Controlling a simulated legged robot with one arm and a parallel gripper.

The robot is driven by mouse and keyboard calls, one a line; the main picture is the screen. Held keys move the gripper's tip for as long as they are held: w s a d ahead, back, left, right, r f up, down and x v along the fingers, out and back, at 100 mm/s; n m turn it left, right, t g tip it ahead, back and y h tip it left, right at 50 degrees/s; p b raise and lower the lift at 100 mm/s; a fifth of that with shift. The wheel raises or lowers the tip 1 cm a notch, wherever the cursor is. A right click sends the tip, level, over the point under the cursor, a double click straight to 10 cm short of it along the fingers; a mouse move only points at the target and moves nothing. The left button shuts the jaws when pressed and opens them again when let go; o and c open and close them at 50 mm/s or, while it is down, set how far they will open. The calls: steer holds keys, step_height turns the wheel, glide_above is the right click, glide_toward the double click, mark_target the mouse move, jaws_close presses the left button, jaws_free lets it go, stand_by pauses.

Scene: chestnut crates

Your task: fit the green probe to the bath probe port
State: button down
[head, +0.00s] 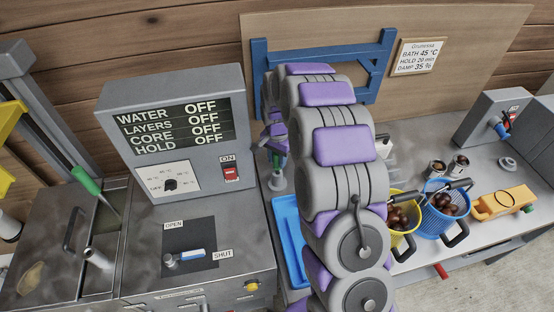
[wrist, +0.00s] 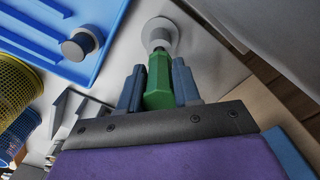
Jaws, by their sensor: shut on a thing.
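My gripper (wrist: 157,84) is shut on a green hexagonal handle, the green probe (wrist: 158,78), in the wrist view. The probe's far end meets a grey round holder (wrist: 162,32) on the bench; whether it is still seated in it I cannot tell. In the head view the green probe (head: 279,160) shows small behind my arm, above the grey holder (head: 277,183). A second green-handled tool (head: 86,181) leans at the left bath, its thin metal shaft pointing down into it. A short grey tube (head: 98,258) stands on the bath; whether it is the probe port I cannot tell.
The control box (head: 178,135) reads OFF on every line. A blue lever (head: 190,255) sits between OPEN and SHUT labels. A blue tray (head: 281,211) lies beside the holder. Yellow (head: 397,238) and blue baskets (head: 440,226) hold chestnuts at right. A blue frame (head: 262,70) stands behind.

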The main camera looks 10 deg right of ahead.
steer(key=shift+r+p, duration=0.9)
steer(key=shift+r, duration=1.45)
